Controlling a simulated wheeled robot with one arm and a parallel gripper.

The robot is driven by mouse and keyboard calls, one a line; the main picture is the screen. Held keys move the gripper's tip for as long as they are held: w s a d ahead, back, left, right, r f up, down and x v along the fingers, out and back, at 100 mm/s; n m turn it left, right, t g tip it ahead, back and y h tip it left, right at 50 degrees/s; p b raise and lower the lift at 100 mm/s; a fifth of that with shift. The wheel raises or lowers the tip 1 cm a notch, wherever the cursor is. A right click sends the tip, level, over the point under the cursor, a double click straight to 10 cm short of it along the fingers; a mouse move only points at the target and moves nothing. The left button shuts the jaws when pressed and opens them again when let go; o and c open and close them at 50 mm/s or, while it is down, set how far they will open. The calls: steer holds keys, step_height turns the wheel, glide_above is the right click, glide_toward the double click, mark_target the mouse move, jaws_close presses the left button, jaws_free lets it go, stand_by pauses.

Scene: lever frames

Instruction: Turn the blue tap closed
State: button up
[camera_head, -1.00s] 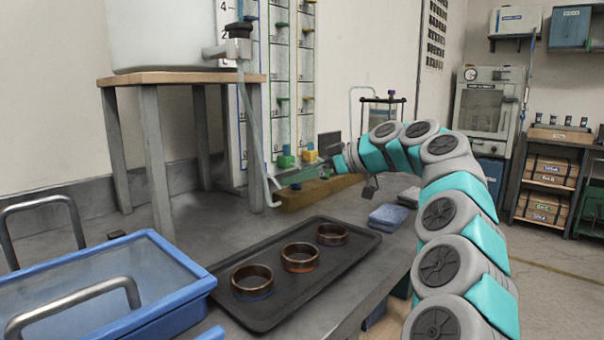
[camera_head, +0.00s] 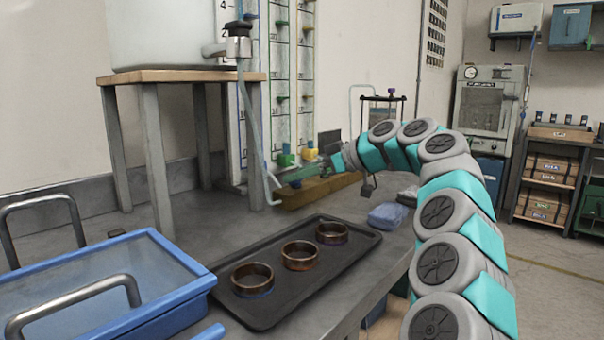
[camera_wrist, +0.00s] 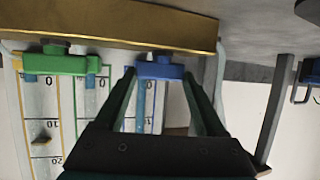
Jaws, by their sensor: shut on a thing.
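The blue tap (camera_wrist: 160,70) sits at the centre of the wrist view, just under the wooden bar, with a small knob on its upper side. My gripper (camera_wrist: 159,76) has one finger on each side of it and is shut on it. The wrist view is upside down, and how far the tap is turned is hard to tell. In the head view my gripper (camera_head: 293,177) is low in front of the tube board, and it hides the blue tap there. A green tap (camera_wrist: 60,64) is beside the blue one; it also shows in the head view (camera_head: 287,158).
A yellow tap (camera_head: 310,152) stands right of the green one. The wooden bar (camera_head: 330,190) runs below the taps. A thin hose (camera_head: 253,125) hangs close left of my gripper. A black tray (camera_head: 335,270) with three rings and a blue tub (camera_head: 180,290) are in front.

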steer(key=shift+s+f+m+t+h+b, duration=0.15)
steer(key=shift+m+t+b, duration=0.25)
steer(key=shift+b, duration=0.75)
steer(key=shift+f+m+t+h+b, duration=0.2)
steer(key=shift+m+t+b, duration=0.15)
steer(key=shift+b, duration=0.8)
steer(key=shift+a+r+m+t+h+b, duration=0.1)
steer(key=shift+r+m+t+h+b, duration=0.35)
steer(key=shift+m+t+b, duration=0.35)
steer(key=o, duration=1.3)
steer(key=shift+s, duration=0.1)
steer(key=v, duration=0.7)
steer(key=shift+s+d+b, duration=0.15)
steer(key=shift+d+b, duration=0.1)
steer(key=shift+b, duration=0.05)
steer(key=shift+r, duration=0.1)
